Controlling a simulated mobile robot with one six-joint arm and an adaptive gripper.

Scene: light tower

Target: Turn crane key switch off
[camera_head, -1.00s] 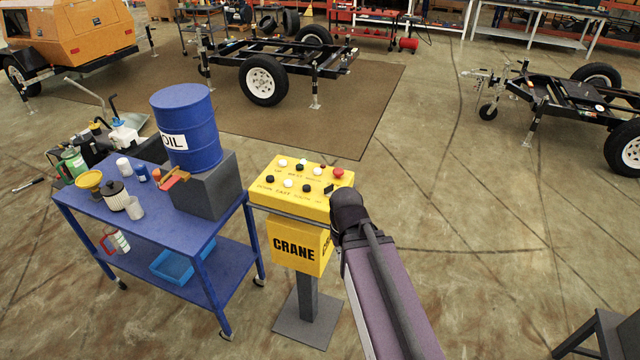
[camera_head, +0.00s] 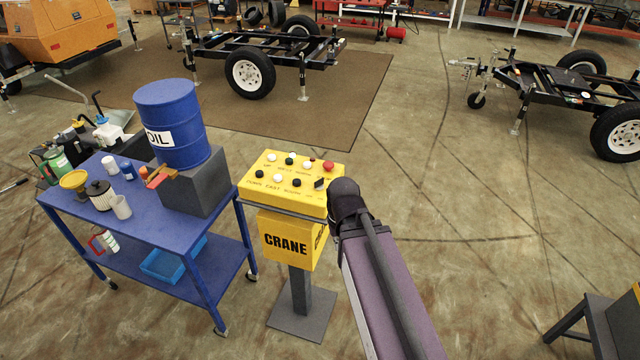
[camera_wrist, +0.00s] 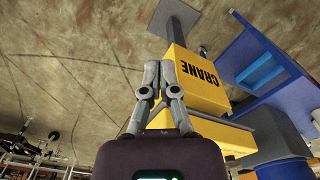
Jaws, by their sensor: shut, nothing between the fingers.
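The yellow crane control box (camera_head: 285,240) stands on a grey post, with "CRANE" on its front. Its sloped top panel (camera_head: 262,186) carries black and white buttons and a red button (camera_head: 328,166). A small black switch (camera_head: 319,184), apparently the key switch, sits at the panel's right end. My dark wrist covers the area just right of it. In the wrist view, my gripper (camera_wrist: 159,66) is shut and empty, in front of the yellow box (camera_wrist: 190,85), apparently apart from it. The switch cannot be made out there. My fingertips are hidden in the head view.
A blue cart (camera_head: 150,222) with an oil drum (camera_head: 172,125), grey block and small containers stands close left of the crane box. A dark chair-like object (camera_head: 600,325) is at the lower right. Trailer frames stand behind. The floor right of the box is clear.

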